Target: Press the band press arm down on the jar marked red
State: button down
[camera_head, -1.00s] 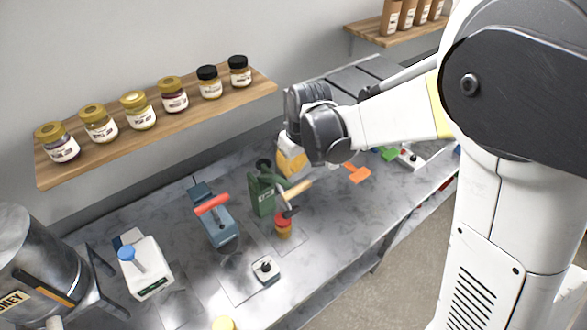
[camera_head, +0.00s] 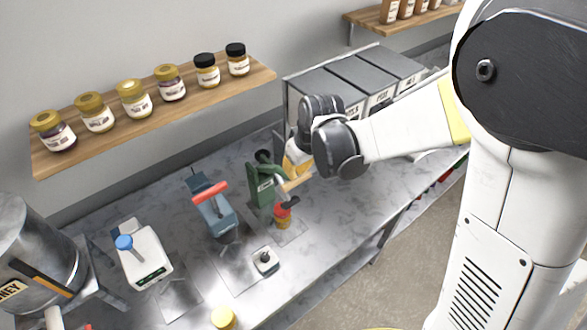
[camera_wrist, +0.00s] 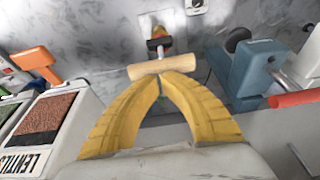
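The green band press (camera_head: 262,188) stands on the counter, with a pale wooden handle (camera_head: 297,184) on its arm. An amber jar with a red top (camera_head: 283,217) stands beneath the press's dark head (camera_head: 291,203); I cannot tell whether they touch. My gripper (camera_head: 300,174) is at the handle. In the wrist view, its yellow fingers (camera_wrist: 162,80) meet at the tips, right against or just above the wooden handle (camera_wrist: 163,67). The handle lies across beyond the tips, not visibly between them. The jar (camera_wrist: 157,31) is partly hidden behind the press head there.
A blue press with a red handle (camera_head: 215,212) stands left of the green one. A small white box with a dark knob (camera_head: 265,260) sits in front. A white scale (camera_head: 144,258) and grey bins (camera_head: 345,83) flank the area. A jar shelf (camera_head: 150,112) hangs above.

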jog(key=s+d+f+t+y+b, duration=0.1)
jog(key=s+f+b, duration=0.1)
jog(key=f+b, duration=0.6)
jog(key=s+d+f+t+y+b, duration=0.1)
jog(key=s+d+f+t+b, duration=0.1)
jog(key=f+b, duration=0.6)
jog(key=shift+s+b, duration=0.35)
jog(key=shift+b, duration=0.9)
jog(key=shift+w+f, duration=0.1)
notch_tip(320, 180, up, 13)
jog(key=p, duration=0.5)
jog(key=shift+s+d, duration=0.2)
